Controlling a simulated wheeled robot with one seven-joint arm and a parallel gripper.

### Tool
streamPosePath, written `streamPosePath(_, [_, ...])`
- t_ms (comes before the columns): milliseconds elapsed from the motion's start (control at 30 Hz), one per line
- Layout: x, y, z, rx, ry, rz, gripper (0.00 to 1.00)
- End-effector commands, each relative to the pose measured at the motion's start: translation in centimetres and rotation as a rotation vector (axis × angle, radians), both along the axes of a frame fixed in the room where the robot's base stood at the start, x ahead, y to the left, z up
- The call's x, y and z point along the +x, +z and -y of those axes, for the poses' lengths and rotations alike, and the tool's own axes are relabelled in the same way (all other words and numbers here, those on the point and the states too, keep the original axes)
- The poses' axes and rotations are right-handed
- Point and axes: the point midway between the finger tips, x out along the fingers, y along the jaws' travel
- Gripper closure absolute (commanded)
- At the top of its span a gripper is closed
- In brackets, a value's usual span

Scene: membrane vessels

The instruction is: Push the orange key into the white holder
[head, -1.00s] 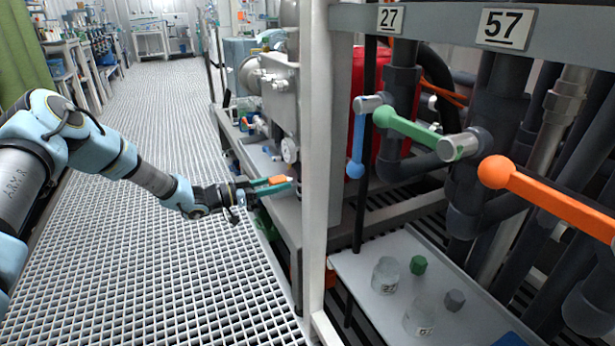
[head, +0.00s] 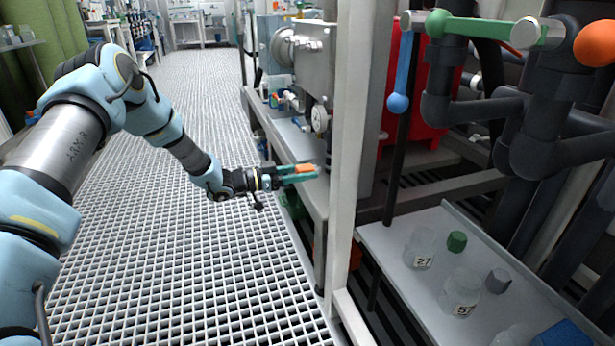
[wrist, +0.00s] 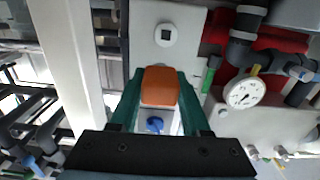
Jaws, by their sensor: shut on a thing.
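My gripper (head: 300,175) has green fingers shut on the orange key (head: 305,168). In the wrist view, the key (wrist: 160,86) is a rounded orange block held between the tips of the green fingers of my gripper (wrist: 160,103). I cannot make out the holder in the head view.
A white post (head: 352,150) stands just right of my gripper. A shelf (head: 385,240) with jars and caps lies at the lower right. A pressure gauge (wrist: 243,94) and pipes are right in the wrist view. The grated floor (head: 180,260) is open at left.

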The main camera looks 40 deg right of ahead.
Motion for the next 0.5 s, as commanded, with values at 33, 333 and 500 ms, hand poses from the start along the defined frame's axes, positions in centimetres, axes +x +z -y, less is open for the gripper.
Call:
streamPosePath(33, [0.0,-2.0,0.0,0.001,-0.001,0.004,1.00])
streamPosePath(333, [0.6,-3.9,-0.5,-0.011,0.009,0.009,1.00])
streamPosePath(500, [0.7,-3.9,-0.6,-0.014,0.013,0.008,1.00])
